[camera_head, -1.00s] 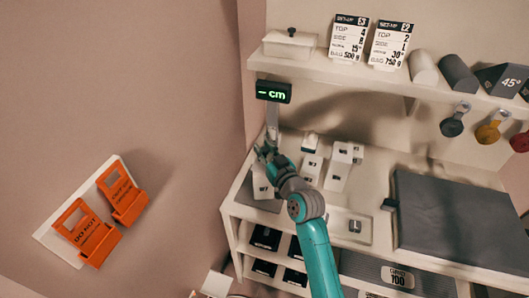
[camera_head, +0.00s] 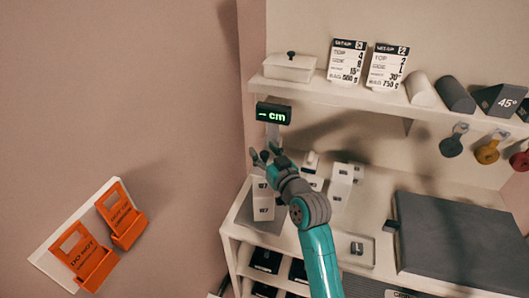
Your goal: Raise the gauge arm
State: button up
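The gauge has a dark display (camera_head: 273,113) reading "– cm" in green, on a pale upright post (camera_head: 272,134) at the left end of the bench. My gripper (camera_head: 262,154) is at the lower part of this post, just below the display. Its fingers look spread, with a gap between them, and I see nothing clearly held. The gauge arm cannot be made out; my gripper and wrist cover that area. White blocks with dark labels (camera_head: 263,203) stand below and beside my wrist.
A shelf (camera_head: 330,88) with a lidded white box (camera_head: 290,67), two cards, rolls and wedges overhangs the bench. A grey pad (camera_head: 450,238) lies at right. Orange holders (camera_head: 122,216) are on the left wall. Coloured tags hang under the shelf.

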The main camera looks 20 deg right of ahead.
jog(key=s+d, duration=0.2)
jog(key=s, duration=1)
jog(key=shift+f, duration=0.1)
jog(key=s+f+m+g+h, duration=0.1)
jog(key=s+f, duration=0.7)
jog(key=s, duration=0.2)
jog(key=s+f+m+g+h, duration=0.1)
jog(key=s+f+m+h, duration=0.1)
jog(key=s+f, duration=0.65)
jog(key=s+a+r+n+g, duration=0.1)
jog(key=s, duration=2.3)
jog(key=shift+a+r, duration=0.2)
jog(key=shift+a, duration=0.2)
